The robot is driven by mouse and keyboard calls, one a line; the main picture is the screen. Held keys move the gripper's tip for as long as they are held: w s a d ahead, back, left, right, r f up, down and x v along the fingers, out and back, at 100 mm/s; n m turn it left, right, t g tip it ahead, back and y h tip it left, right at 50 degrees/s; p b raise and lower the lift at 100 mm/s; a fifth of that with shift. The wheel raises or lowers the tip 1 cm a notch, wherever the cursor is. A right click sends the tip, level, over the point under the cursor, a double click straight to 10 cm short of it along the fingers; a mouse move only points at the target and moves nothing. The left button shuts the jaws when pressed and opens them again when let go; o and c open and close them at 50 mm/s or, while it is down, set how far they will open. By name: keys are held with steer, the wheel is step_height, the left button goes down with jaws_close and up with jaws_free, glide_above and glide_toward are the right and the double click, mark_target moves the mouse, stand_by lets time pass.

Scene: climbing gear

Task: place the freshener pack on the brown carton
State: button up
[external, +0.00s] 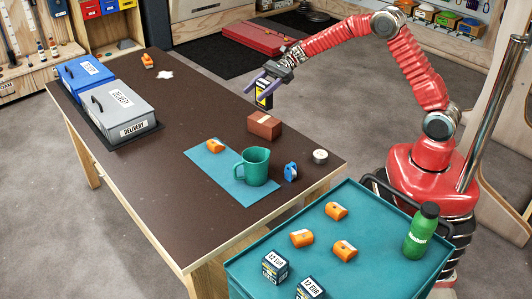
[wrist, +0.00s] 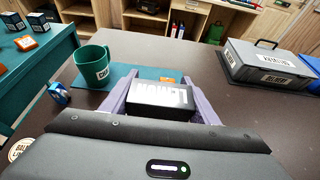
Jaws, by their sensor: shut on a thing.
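The freshener pack (external: 265,97), a dark box with a yellow and white face, is held between the purple fingers of my gripper (external: 260,88). In the wrist view the pack (wrist: 160,103) shows a black face with large white lettering between the two fingers (wrist: 158,84). The brown carton (external: 264,127) sits on the dark table. In the external view it appears directly below the pack, with a visible gap between them. I cannot make the carton out in the wrist view; the pack or gripper may hide it.
A teal mat (external: 215,178) holds a green mug (external: 252,167) and an orange item (external: 215,146). A blue item (external: 291,172) and a round tin (external: 320,156) are near the table edge. A grey delivery case (external: 122,108) stands left. The table's middle is clear.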

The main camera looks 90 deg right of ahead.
steer(key=shift+f, duration=1)
steer(key=shift+f, duration=1.85)
steer(key=o, duration=1.1)
steer(key=shift+f, duration=0.1)
steer(key=v, duration=1.2)
